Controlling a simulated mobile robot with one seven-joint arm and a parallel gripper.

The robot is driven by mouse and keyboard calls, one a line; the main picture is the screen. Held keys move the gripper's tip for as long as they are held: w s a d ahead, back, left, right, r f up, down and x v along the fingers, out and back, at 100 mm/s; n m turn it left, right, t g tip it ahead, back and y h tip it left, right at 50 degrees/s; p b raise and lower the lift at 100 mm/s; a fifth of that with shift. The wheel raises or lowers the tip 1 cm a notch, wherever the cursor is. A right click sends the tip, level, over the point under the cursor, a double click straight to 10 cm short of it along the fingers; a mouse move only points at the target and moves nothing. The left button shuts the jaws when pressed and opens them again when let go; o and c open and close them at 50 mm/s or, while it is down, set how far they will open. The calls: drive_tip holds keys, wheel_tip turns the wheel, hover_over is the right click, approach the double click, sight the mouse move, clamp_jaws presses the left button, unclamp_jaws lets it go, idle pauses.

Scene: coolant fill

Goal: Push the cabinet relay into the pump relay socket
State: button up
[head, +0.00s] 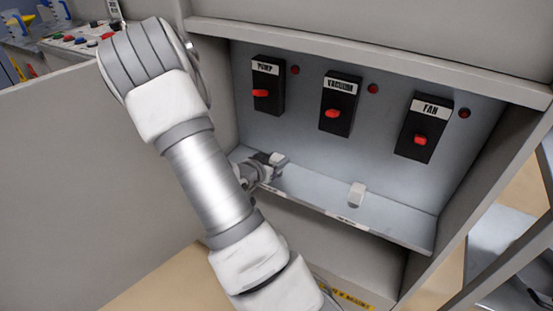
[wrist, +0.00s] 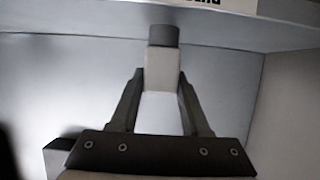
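In the wrist view a pale block (wrist: 163,68), seemingly the relay, sits between the fingertips of my gripper (wrist: 160,74). Both fingers appear to touch its sides. A dark grey piece (wrist: 163,34) adjoins its far end; I cannot tell whether this is part of the relay or a socket. In the head view my gripper (head: 268,165) is low inside the cabinet, just above the left part of the shelf (head: 315,190), below the PUMP switch (head: 267,87). A small white piece (head: 278,158) shows at its tip. The pump relay socket is not clearly visible.
Another white block (head: 357,194) stands on the shelf to the right. The VACUUM switch (head: 339,105) and FAN switch (head: 424,128) are on the back panel, with small red lamps beside the switches. Cabinet walls and the top ledge (head: 370,57) enclose the space.

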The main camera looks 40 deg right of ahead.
drive_tip(key=o, duration=0.4)
drive_tip(key=shift+o, duration=0.2)
drive_tip(key=p+v, duration=0.6)
drive_tip(key=v, duration=1.1)
drive_tip(key=shift+a, duration=0.25)
drive_tip(key=shift+s, duration=0.1)
